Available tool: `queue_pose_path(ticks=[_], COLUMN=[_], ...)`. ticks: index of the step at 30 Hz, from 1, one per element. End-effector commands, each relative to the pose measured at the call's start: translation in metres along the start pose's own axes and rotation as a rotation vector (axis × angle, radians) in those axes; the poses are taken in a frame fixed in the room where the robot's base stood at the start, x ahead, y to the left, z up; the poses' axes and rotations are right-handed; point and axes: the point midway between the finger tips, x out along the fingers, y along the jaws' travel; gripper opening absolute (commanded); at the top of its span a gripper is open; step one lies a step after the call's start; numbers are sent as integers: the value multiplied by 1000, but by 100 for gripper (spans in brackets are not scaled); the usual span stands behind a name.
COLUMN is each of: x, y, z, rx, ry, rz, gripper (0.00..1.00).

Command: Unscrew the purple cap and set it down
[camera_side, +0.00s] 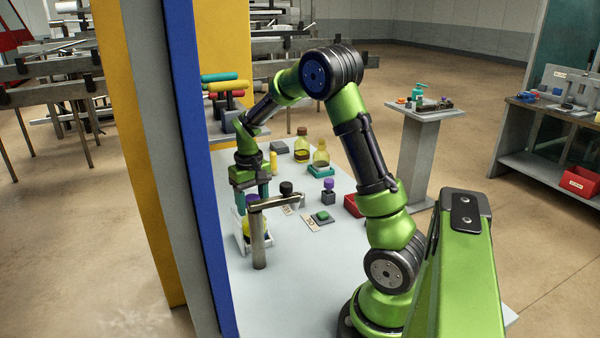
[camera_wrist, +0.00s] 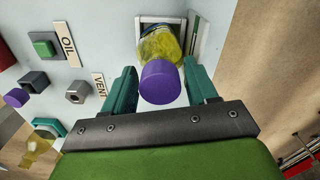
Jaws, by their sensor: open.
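The purple cap (camera_wrist: 160,83) sits on the neck of a bottle of yellow liquid (camera_wrist: 160,45) in the wrist view. The bottle stands in a white holder (camera_wrist: 187,32). My gripper (camera_wrist: 162,74) is open, with one teal finger on each side of the cap and a visible gap at each side. In the side view my gripper (camera_side: 251,192) points down above the bottle (camera_side: 246,228).
A metal post with a side arm (camera_side: 258,235) stands close to the bottle. A grey block with a purple top (camera_side: 328,190), a green button (camera_side: 322,215), a red bin (camera_side: 352,205) and two other bottles (camera_side: 320,155) stand nearby. A tall blue-edged divider (camera_side: 205,200) borders the table's left. The front tabletop is clear.

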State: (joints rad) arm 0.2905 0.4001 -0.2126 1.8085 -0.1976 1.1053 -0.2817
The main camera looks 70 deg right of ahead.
Motion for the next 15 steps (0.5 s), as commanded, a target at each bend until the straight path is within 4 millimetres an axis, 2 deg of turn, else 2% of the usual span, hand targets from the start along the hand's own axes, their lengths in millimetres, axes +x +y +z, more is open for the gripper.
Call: queue_pose_path(ticks=[8,15], x=[0,0], y=[0,0], z=[0,0], rx=[143,163], ry=[0,0], rz=[0,0], gripper=[58,58])
